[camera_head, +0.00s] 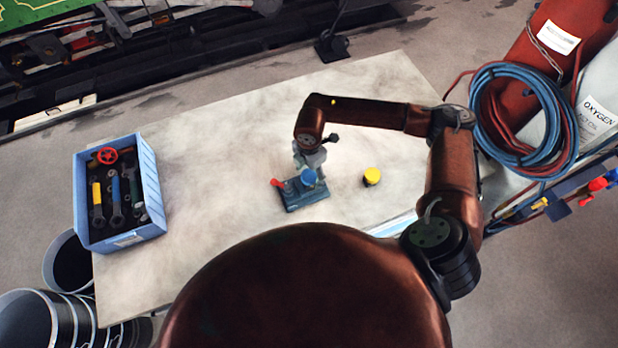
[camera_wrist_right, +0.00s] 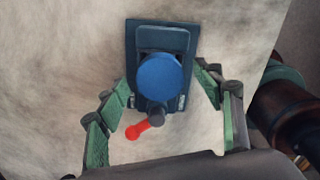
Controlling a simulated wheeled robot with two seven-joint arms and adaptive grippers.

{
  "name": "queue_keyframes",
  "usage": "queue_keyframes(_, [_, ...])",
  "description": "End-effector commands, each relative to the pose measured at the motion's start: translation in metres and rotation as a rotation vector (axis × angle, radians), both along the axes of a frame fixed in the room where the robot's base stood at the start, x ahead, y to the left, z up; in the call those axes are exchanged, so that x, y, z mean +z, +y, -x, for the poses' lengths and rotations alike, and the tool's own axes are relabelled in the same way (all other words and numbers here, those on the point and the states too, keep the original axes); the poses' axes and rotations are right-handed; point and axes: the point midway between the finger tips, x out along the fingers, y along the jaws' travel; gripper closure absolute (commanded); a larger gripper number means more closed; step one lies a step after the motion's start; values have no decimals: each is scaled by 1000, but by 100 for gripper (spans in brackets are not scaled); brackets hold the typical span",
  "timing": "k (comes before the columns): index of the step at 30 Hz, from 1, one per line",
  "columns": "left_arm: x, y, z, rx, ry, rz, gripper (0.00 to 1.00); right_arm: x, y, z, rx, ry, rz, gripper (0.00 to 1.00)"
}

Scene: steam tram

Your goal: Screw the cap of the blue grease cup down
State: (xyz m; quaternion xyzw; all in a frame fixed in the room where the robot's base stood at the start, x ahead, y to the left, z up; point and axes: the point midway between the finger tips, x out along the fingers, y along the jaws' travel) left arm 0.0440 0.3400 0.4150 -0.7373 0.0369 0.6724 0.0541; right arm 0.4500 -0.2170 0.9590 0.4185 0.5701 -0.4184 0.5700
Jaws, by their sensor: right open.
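The blue grease cup's round cap (camera_head: 308,177) shows on a dark blue-grey base block (camera_head: 292,196) on the table. In the right wrist view the blue cap (camera_wrist_right: 161,75) is seen from above, on the dark base plate (camera_wrist_right: 141,38). A red-tipped lever (camera_head: 276,183) sticks out from the block, and it also shows in the wrist view (camera_wrist_right: 138,130). My right gripper (camera_wrist_right: 165,90) is open, with its green-padded fingers on either side of the cap and apart from it. In the head view the right gripper (camera_head: 310,160) is just above the cap. My left gripper is not in view.
A yellow-capped cup (camera_head: 372,176) stands right of the block. A light blue crate (camera_head: 148,190) with wrenches and a red handwheel (camera_head: 107,156) sits at the table's left end. Gas cylinders and coiled hoses (camera_head: 520,120) stand beyond the right side. The middle of the table (camera_head: 215,150) is clear.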

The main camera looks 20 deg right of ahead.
Motion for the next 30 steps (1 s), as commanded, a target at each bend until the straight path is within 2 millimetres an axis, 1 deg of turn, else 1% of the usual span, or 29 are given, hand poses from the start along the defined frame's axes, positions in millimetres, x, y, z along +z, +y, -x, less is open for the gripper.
queue_keyframes(1, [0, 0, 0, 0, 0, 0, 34, 0, 0, 0, 0, 0, 0, 36])
queue_keyframes(3, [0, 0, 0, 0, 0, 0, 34, 0, 0, 0, 0, 0, 0, 33])
queue_keyframes(10, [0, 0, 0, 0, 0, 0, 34, 0, 0, 0, 0, 0, 0, 33])
queue_keyframes(14, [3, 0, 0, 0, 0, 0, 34, 4, 0, 0, 0, 0, 0, 33])
queue_keyframes(30, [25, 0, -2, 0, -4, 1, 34, 40, 0, 0, 0, -1, -1, 33])
